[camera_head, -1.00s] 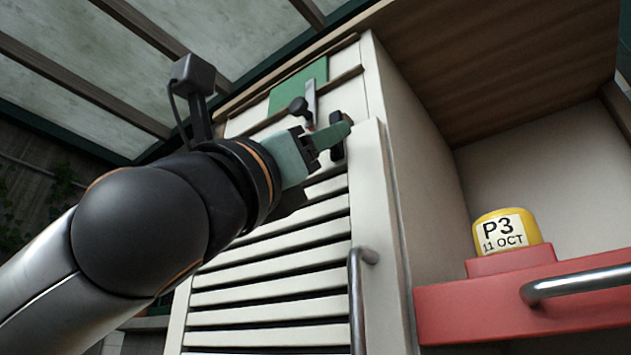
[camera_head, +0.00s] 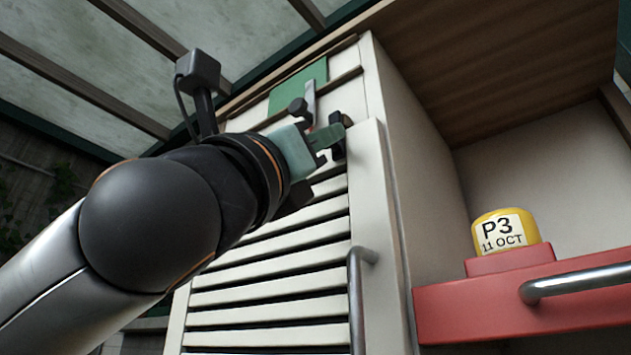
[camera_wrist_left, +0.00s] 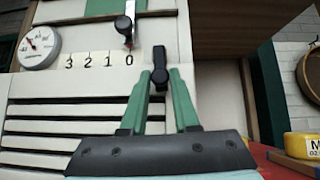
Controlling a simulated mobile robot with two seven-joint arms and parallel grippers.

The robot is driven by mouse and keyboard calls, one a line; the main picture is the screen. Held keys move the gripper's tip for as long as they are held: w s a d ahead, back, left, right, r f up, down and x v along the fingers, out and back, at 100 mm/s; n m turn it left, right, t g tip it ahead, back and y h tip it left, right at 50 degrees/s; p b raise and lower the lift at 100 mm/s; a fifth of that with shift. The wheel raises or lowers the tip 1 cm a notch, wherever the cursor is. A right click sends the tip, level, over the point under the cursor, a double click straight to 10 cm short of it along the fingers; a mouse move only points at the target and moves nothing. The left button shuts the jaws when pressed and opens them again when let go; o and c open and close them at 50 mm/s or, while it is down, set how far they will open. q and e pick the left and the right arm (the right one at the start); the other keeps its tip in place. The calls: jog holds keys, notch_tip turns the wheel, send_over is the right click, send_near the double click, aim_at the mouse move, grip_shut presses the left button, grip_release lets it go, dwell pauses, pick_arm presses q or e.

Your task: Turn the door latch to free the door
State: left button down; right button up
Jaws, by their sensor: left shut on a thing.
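The door (camera_head: 270,310) is white with horizontal slats and appears shut. The black latch (camera_wrist_left: 158,57) is a short bar near the door's upper right corner, upright in the left wrist view. My left gripper (camera_wrist_left: 160,76) has its green fingers on either side of the latch's lower part and is shut on it. In the head view the left gripper (camera_head: 332,138) covers part of the latch. My right gripper is not in view.
A black-knobbed metal lever (camera_head: 299,106) is close left of the latch, above a 3-2-1-0 scale. A round gauge (camera_wrist_left: 39,47) is further left. A vertical metal handle (camera_head: 356,305) is lower on the door. At right, a red drawer front (camera_head: 470,312) bears a yellow P3 piece (camera_head: 506,229).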

aim_at(342, 121)
pick_arm(q)
jog(key=shift+s+d+r+n+t+y, duration=0.2)
jog(key=shift+s+d+n+t+y, duration=0.2)
jog(key=shift+n+y, duration=1.7)
jog(key=shift+s+d+r+n+t+y, duration=0.25)
jog(key=shift+d+n+t+y, duration=0.2)
jog(key=shift+n+y, duration=1.65)
jog(key=shift+s+d+r+n+t+y, duration=0.15)
jog(key=shift+s+d+n+t+y, duration=0.25)
jog(key=shift+n+y, duration=1.65)
jog(key=shift+n, duration=0.65)
jog(key=c, duration=0.7)
grip_release()
jog(key=b+v, duration=0.5)
jog(key=v, duration=0.7)
jog(key=shift+s+b, duration=0.3)
jog(key=shift+b, duration=0.1)
